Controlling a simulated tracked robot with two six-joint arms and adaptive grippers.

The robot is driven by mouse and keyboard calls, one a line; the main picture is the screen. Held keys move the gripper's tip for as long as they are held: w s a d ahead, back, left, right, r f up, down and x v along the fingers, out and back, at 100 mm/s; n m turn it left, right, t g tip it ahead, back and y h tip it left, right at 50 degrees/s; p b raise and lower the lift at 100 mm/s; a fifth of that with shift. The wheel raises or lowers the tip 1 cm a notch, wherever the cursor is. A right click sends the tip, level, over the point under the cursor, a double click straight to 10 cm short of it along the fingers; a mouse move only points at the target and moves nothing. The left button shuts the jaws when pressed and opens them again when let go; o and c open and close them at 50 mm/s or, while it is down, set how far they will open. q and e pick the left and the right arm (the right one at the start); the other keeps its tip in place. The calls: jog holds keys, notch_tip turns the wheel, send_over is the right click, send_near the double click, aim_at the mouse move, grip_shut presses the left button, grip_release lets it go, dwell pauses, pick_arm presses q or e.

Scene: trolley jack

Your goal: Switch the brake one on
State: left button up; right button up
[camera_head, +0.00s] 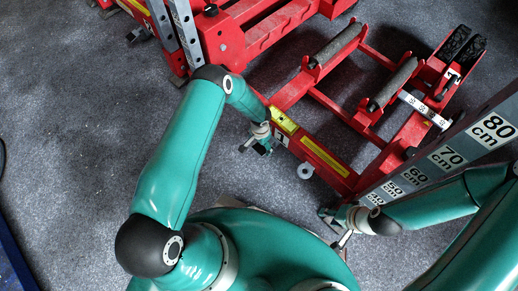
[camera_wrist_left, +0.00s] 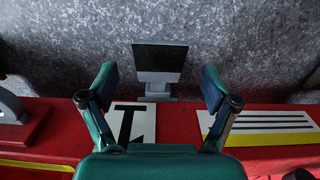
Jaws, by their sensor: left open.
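The brake one pedal (camera_wrist_left: 160,60) is a flat black plate on a short grey mount. In the left wrist view it sticks out from the red frame, beside a white label with a black 1 (camera_wrist_left: 132,122). My left gripper (camera_wrist_left: 158,84) is open, with one finger on each side of the pedal and a gap to both. In the head view my left gripper (camera_head: 258,140) is at the red frame's near left corner and hides most of the pedal. My right gripper (camera_head: 338,228) is near the frame's front right corner; its opening is unclear.
The red trolley jack frame (camera_head: 322,158) with grey rollers (camera_head: 335,45) fills the upper right. A grey height scale (camera_head: 440,160) marked in cm stands at the right, close to my right arm. Grey floor (camera_head: 80,110) is free at the left.

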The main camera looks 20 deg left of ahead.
pick_arm(q)
jog(key=shift+f+b, duration=0.4)
jog(key=shift+f, duration=1.35)
